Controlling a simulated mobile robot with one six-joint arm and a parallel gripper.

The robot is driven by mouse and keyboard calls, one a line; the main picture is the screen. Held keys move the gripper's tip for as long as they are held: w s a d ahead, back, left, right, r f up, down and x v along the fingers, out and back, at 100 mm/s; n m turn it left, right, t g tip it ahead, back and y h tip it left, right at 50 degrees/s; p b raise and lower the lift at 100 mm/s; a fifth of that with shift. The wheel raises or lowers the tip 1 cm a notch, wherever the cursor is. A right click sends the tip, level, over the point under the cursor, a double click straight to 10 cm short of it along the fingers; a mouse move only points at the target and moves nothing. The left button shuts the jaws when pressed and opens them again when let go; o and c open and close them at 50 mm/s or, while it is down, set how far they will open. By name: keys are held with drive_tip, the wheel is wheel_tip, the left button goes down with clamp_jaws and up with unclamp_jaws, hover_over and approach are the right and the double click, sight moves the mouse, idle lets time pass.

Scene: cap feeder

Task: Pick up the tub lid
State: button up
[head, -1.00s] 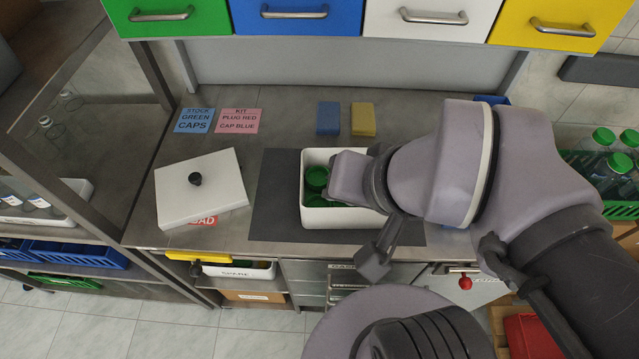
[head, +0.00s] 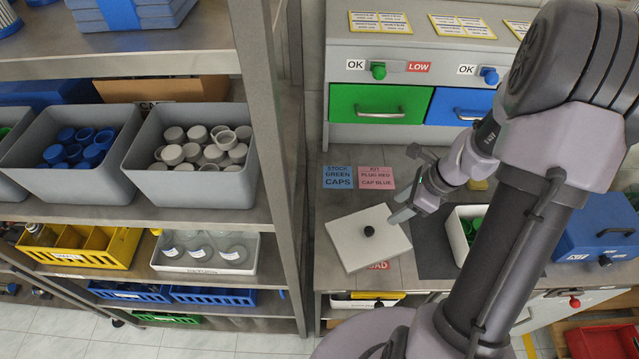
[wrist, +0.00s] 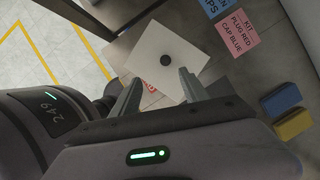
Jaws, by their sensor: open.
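The tub lid (head: 356,243) is a flat white square with a round black knob (head: 369,231) in its middle. It lies on the grey counter, left of the white tub (head: 456,238) that holds green caps. My gripper (head: 402,184) is open and empty, above the lid's far right side in the head view. In the wrist view the lid (wrist: 150,62) lies beyond the two fingers of my gripper (wrist: 157,88), with the knob in clear sight between and past the tips. My arm hides part of the tub in the head view.
A blue card (head: 338,177) and a pink card (head: 376,178) lie behind the lid. A shelf rack with grey bins (head: 195,195) stands close on the left. A blue box (head: 597,228) is at the right. A dark mat (head: 432,250) lies beside the lid.

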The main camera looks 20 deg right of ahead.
drive_tip(key=b, duration=0.2)
approach(370, 230)
drive_tip(key=b+x, duration=0.4)
drive_tip(key=x, duration=0.5)
drive_tip(key=shift+s+r, duration=0.1)
drive_tip(key=shift+s, duration=0.05)
drive_tip(key=shift+c, duration=0.2)
clamp_jaws()
